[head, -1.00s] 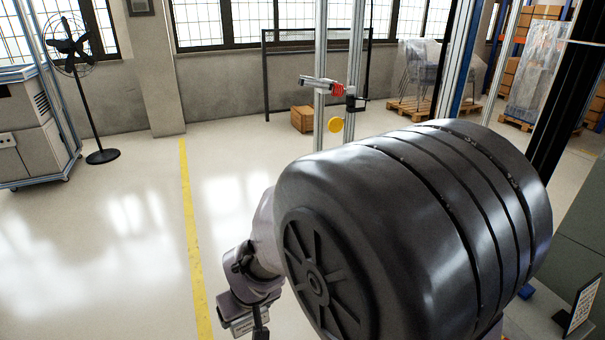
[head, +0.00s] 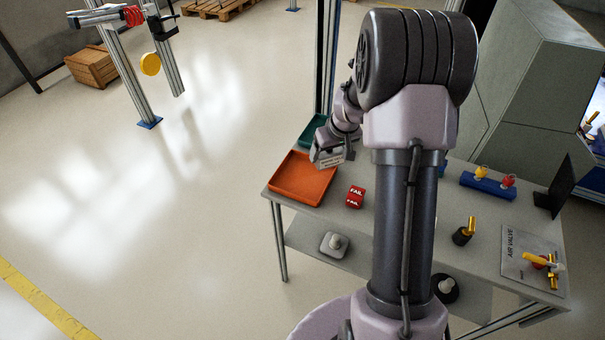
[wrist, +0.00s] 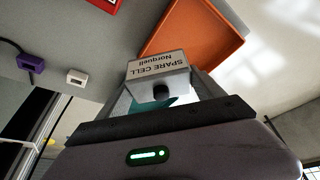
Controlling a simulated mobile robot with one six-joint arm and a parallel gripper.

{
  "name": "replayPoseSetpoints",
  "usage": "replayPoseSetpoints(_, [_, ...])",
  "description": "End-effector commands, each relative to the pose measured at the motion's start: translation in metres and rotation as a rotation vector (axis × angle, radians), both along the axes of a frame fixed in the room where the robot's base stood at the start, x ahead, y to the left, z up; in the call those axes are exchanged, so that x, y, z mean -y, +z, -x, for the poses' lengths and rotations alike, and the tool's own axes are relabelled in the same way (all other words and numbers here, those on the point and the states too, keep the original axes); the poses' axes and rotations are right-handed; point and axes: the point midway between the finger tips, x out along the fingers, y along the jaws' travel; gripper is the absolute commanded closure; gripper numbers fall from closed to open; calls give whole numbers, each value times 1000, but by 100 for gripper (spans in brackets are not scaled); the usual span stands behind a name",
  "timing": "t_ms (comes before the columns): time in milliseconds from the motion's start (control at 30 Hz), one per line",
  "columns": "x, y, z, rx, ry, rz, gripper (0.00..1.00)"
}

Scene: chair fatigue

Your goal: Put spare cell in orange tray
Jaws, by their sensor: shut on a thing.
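The spare cell (wrist: 157,68), a grey box with a "SPARE CELL Norquell" label and a dark round knob, shows in the wrist view. My gripper (wrist: 160,92) is shut on it; the jaws are partly hidden. In the head view my gripper (head: 332,154) is at the back right edge of the orange tray (head: 300,180). The tray is empty where it shows. In the wrist view the orange tray (wrist: 192,38) lies just beyond the cell, which overlaps its near corner in the picture. I cannot tell the cell's height above the table.
A red FAIL block (head: 355,198) stands right of the tray. A teal tray (head: 312,133) lies behind it. A blue holder (head: 487,187), a dark tool stand (head: 463,235) and an air valve panel (head: 532,262) are farther right. A post rises behind the table.

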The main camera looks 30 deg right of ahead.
Motion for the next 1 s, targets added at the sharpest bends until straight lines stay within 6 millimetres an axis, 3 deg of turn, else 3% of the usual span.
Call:
replayPoseSetpoints(33, [25, -9, -1, 3, -16, -4, 96])
replayPoseSetpoints(100, [53, -18, -1, 11, -20, -3, 96])
replayPoseSetpoints(200, [79, -27, -1, 21, -22, -3, 96])
replayPoseSetpoints(300, [87, -31, -1, 24, -21, -2, 96])
replayPoseSetpoints(367, [80, -33, -3, 25, -18, -2, 96])
replayPoseSetpoints(700, [-25, -43, -34, 25, -12, -1, 96])
replayPoseSetpoints(800, [-48, -45, -40, 25, -15, -1, 96])
replayPoseSetpoints(1000, [-63, -55, -45, 25, -20, -1, 96])
